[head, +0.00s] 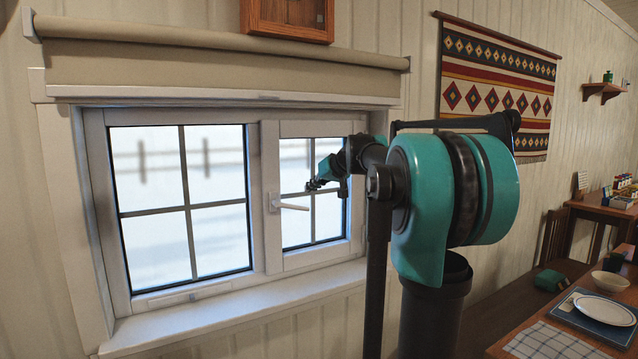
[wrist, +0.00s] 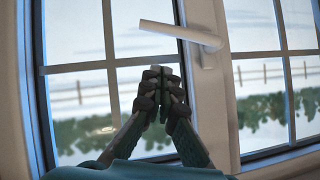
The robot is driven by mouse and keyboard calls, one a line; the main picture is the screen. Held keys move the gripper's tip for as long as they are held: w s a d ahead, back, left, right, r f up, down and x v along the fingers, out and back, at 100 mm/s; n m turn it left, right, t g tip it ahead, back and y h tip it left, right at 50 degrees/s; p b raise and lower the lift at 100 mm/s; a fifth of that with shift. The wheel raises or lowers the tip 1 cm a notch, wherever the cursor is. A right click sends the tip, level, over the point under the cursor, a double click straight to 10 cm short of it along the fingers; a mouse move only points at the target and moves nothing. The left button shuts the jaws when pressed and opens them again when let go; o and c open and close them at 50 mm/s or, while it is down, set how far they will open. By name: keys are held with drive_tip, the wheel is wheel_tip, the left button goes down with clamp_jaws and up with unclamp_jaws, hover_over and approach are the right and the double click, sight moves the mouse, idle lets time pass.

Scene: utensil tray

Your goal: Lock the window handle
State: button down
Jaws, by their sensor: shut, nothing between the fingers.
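The white window handle (head: 291,206) is mounted on the frame upright between the two window panels. Its lever lies nearly level, its free end pointing right and slightly down in the head view. The handle also shows in the wrist view (wrist: 178,32), where the lever points left from its base. My gripper (head: 313,185) is in front of the right panel, a little above the lever's free end in the head view. In the wrist view my gripper (wrist: 160,73) has its dark fingers together, with nothing between them. A visible gap separates the fingertips from the lever in that picture.
The window sill (head: 235,309) runs below the panels and looks clear. A rolled blind (head: 215,65) hangs above the window. At the right, a wooden table carries a plate (head: 605,310), a bowl (head: 610,281) and a checked cloth (head: 553,344).

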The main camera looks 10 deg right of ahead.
sight(301, 207)
drive_tip(key=f, duration=0.1)
drive_tip(key=w+a+f, duration=0.1)
drive_tip(key=f, duration=0.1)
drive_tip(key=a+f, duration=0.1)
drive_tip(key=shift+w+f, duration=0.35)
drive_tip(key=shift+f+m+y, duration=0.4)
drive_tip(key=shift+f, duration=0.15)
drive_tip(key=shift+f+y, duration=0.3)
drive_tip(key=shift+f, duration=0.05)
drive_tip(key=s+a+f+m+y, duration=0.1)
drive_tip(key=a+f+m+y, duration=0.4)
drive_tip(key=f+m+y, duration=0.1)
drive_tip(key=shift+s+a+f+m+t+y, duration=0.15)
drive_tip(key=shift+s+f+m+t+y, duration=0.2)
drive_tip(key=shift+f+m, duration=0.5)
drive_tip(key=shift+a+r, duration=0.1)
idle(0.6)
